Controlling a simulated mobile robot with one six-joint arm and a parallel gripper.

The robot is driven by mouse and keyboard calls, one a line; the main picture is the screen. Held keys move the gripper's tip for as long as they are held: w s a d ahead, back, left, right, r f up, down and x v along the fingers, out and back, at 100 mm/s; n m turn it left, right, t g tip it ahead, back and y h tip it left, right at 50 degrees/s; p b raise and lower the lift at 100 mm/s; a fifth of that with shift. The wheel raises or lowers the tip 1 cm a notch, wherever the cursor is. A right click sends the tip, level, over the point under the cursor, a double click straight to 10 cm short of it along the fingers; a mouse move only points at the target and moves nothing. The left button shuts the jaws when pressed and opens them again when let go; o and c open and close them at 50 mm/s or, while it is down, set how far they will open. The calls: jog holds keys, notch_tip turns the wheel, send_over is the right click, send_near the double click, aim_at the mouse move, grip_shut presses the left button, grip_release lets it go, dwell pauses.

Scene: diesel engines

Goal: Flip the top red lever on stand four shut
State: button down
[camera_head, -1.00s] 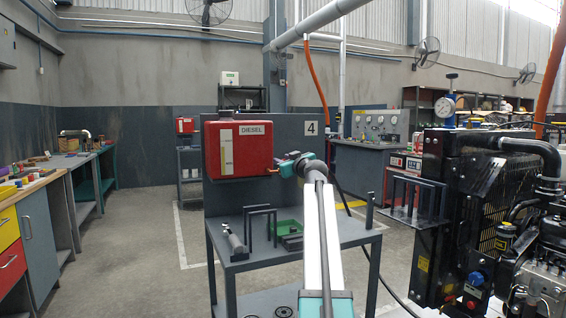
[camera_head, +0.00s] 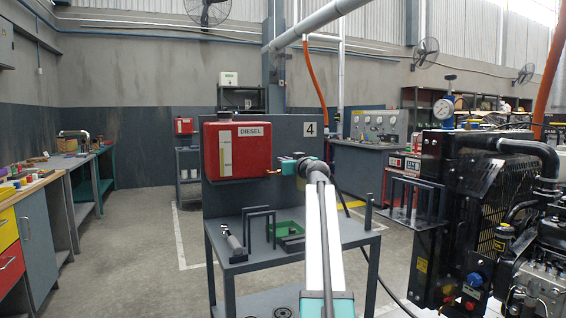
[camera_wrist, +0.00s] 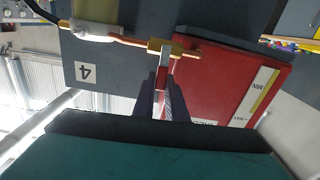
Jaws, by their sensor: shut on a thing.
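The red diesel tank (camera_head: 237,158) is fixed to the grey panel of stand four, which bears a "4" sign (camera_head: 310,129). In the wrist view the tank (camera_wrist: 228,85) is at the right, with a brass valve (camera_wrist: 166,48) at its outlet. A red lever (camera_wrist: 164,74) extends from the valve between my fingers. My gripper (camera_wrist: 161,100) is shut on this lever. In the head view my gripper (camera_head: 284,168) is just right of the tank's lower corner; my wrist hides most of the lever there.
A copper-coloured pipe (camera_wrist: 127,41) runs from the valve to a pale filter body (camera_wrist: 95,30), close to my fingers. The stand's lower shelf (camera_head: 262,254) holds a dark frame and a green tray (camera_head: 285,229). An engine (camera_head: 480,220) stands at the right.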

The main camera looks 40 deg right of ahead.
jog(key=shift+s+d+m, duration=0.1)
jog(key=shift+d+m, duration=0.05)
jog(key=shift+m, duration=0.25)
jog(key=c, duration=1.8)
grip_release()
jog(key=shift+s, duration=0.1)
jog(key=p+v, duration=0.1)
jog(key=v, duration=1.2)
jog(key=shift+s, duration=0.3)
